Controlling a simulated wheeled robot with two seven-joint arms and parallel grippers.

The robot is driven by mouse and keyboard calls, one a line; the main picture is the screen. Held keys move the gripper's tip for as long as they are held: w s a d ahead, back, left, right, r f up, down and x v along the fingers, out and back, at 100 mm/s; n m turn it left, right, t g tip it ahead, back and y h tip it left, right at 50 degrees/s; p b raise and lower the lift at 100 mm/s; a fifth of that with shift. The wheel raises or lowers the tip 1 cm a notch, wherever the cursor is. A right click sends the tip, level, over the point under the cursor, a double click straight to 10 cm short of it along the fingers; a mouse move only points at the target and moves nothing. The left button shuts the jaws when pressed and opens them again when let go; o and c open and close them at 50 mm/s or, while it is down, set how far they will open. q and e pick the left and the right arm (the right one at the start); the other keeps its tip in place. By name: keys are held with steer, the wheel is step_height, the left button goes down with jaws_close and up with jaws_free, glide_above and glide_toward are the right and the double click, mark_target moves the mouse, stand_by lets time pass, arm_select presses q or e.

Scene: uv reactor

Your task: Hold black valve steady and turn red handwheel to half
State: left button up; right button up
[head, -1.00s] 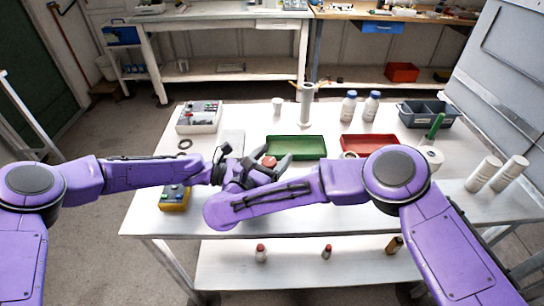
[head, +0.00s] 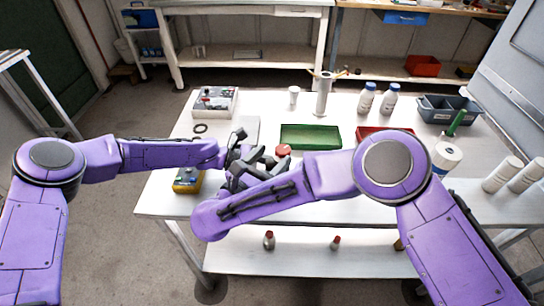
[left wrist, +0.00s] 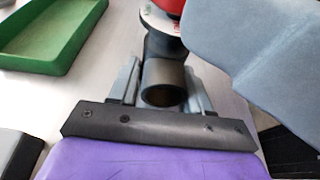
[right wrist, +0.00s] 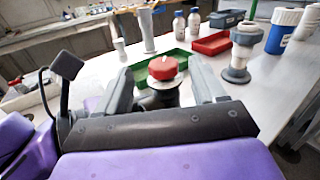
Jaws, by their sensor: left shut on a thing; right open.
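The black valve shows in the left wrist view (left wrist: 164,72) as a dark pipe body with an open round end. My left gripper (left wrist: 163,92) is shut on it, one grey finger on each side. The red handwheel (right wrist: 163,67) sits on top of the valve; it also shows in the head view (head: 283,150). My right gripper (head: 264,165) is open, close in front of the handwheel. In the right wrist view the handwheel appears between its fingers, slightly beyond them; contact cannot be told. My arms hide most of the valve in the head view.
A green tray (head: 310,143) lies just behind the handwheel, and a red tray (head: 372,133) is to its right. A yellow box (head: 187,184) with a blue top is at the left front. White bottles (head: 367,98) and a grey bin (head: 438,115) stand farther back.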

steer(key=w+d+r+n+t+y, duration=0.1)
steer(key=w+r+n, duration=0.1)
steer(key=n, duration=0.2)
steer(key=w+d+r+n+t+y, duration=0.1)
steer(key=w+r+n+t, duration=0.1)
steer(key=n, duration=0.2)
steer(key=w+d+r+n+t+y, duration=0.1)
steer(key=w+r+n+y, duration=0.1)
steer(key=n, duration=0.3)
steer(key=shift+w+d+r, duration=0.1)
steer(key=shift+d+r, duration=0.05)
steer(key=shift+r, duration=0.35)
steer(key=d+n+t+y, duration=0.25)
steer(key=n+y, duration=0.35)
steer(key=n, duration=0.7)
steer(key=n+g+y, duration=0.7)
steer(key=n+y, duration=0.3)
steer(key=n, duration=1.3)
glide_toward(279, 145)
steer(key=x, duration=1)
steer(key=shift+w+f, duration=0.1)
steer(key=shift+w, duration=0.05)
steer(key=c, duration=1)
